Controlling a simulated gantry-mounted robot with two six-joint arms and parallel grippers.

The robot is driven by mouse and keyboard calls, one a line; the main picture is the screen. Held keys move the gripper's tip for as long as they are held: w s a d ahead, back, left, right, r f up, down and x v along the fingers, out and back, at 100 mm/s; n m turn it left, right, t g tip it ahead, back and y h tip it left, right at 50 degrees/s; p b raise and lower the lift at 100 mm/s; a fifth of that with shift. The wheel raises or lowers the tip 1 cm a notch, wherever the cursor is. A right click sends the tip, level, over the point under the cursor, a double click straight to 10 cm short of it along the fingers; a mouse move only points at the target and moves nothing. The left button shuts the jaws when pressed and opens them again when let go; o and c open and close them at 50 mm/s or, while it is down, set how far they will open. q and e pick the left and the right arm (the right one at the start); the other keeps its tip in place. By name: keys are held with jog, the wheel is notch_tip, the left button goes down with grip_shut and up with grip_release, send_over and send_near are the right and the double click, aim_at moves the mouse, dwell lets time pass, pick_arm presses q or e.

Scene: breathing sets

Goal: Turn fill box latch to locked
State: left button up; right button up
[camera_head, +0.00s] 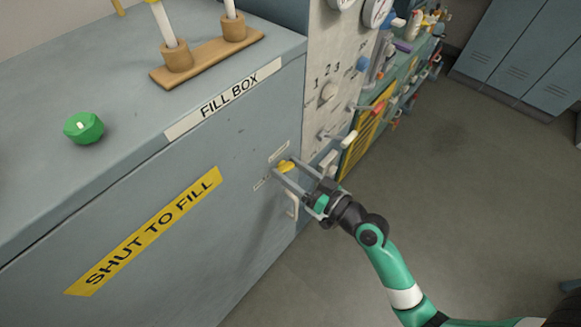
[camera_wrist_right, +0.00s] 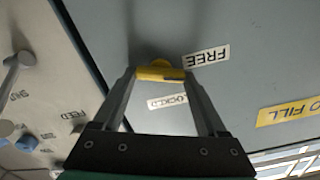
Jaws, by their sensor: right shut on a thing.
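The fill box (camera_head: 239,185) is a grey-blue cabinet with a FILL BOX label on its top edge. Its small yellow latch (camera_head: 286,167) is on the front face near the right edge. My right gripper (camera_head: 283,170) is shut on the latch. In the right wrist view the yellow latch bar (camera_wrist_right: 160,74) lies across between the two fingertips, its right end close to the FREE label (camera_wrist_right: 207,57). The LOCKED label (camera_wrist_right: 168,101) shows between the fingers, partly hidden by one. My left gripper is not in view.
A pale handle (camera_head: 293,205) is on the box just below the latch. A panel (camera_head: 328,70) with knobs and levers stands close to the right of it. Open floor lies at right.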

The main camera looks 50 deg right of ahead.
jog(key=m+p, duration=0.1)
jog(key=m, duration=0.3)
jog(key=shift+d+m, duration=0.1)
jog(key=shift+m, duration=0.2)
dwell(0.5)
jog(key=o, duration=1.3)
jog(key=shift+f, duration=0.1)
jog(key=s+b, duration=0.1)
jog(key=s, duration=1)
jog(key=shift+s+b, duration=0.3)
jog(key=shift+b, duration=0.1)
